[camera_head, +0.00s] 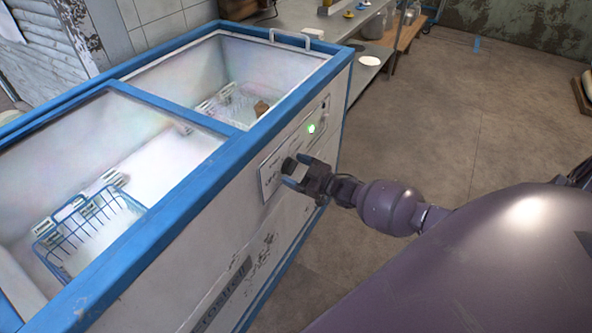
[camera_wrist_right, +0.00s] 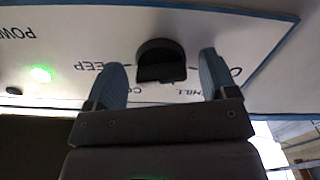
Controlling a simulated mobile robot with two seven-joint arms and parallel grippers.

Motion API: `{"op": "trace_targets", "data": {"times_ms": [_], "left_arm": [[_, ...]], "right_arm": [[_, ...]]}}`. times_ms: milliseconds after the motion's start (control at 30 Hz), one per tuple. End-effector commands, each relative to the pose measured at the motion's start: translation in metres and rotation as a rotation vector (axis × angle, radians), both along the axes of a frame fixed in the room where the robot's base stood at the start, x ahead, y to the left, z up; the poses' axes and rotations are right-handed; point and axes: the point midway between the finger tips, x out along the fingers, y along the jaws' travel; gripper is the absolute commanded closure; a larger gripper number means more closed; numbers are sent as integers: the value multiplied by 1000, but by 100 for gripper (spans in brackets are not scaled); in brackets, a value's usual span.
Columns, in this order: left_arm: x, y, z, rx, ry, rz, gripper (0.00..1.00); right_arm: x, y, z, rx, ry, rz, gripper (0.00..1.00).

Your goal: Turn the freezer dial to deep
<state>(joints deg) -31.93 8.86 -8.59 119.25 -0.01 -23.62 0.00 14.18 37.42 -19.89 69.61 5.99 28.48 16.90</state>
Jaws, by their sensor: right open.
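The freezer dial (camera_wrist_right: 160,62) is a dark round knob on a white, blue-edged panel (camera_wrist_right: 230,28). It also shows in the head view (camera_head: 289,165) on the freezer's front. In the right wrist view the panel's lettering is upside down: "DEEP" is left of the dial, partly behind a finger, and a partly covered word ending in "HILL" is to the right. My right gripper (camera_wrist_right: 163,66), also in the head view (camera_head: 295,172), is open, with one blue fingertip on each side of the dial and visible gaps between. Whether the fingertips touch the panel is unclear. My left gripper is out of view.
The chest freezer (camera_head: 228,148) has blue rims and an open-looking top with a blue wire basket (camera_head: 85,235) inside. A green light (camera_head: 311,128) glows on the panel. A metal counter (camera_head: 345,25) stands behind.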

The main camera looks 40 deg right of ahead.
Motion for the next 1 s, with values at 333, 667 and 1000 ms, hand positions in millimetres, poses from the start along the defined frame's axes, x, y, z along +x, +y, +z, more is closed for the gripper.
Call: {"op": "trace_targets", "data": {"times_ms": [333, 667, 1000], "left_arm": [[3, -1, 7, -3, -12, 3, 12], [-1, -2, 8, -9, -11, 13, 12], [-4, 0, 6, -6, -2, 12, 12]], "right_arm": [[-42, -18, 1, -1, 2, -1, 21], [-89, -37, 1, 0, 0, -1, 21], [-99, -41, 0, 0, 0, -1, 21]]}}
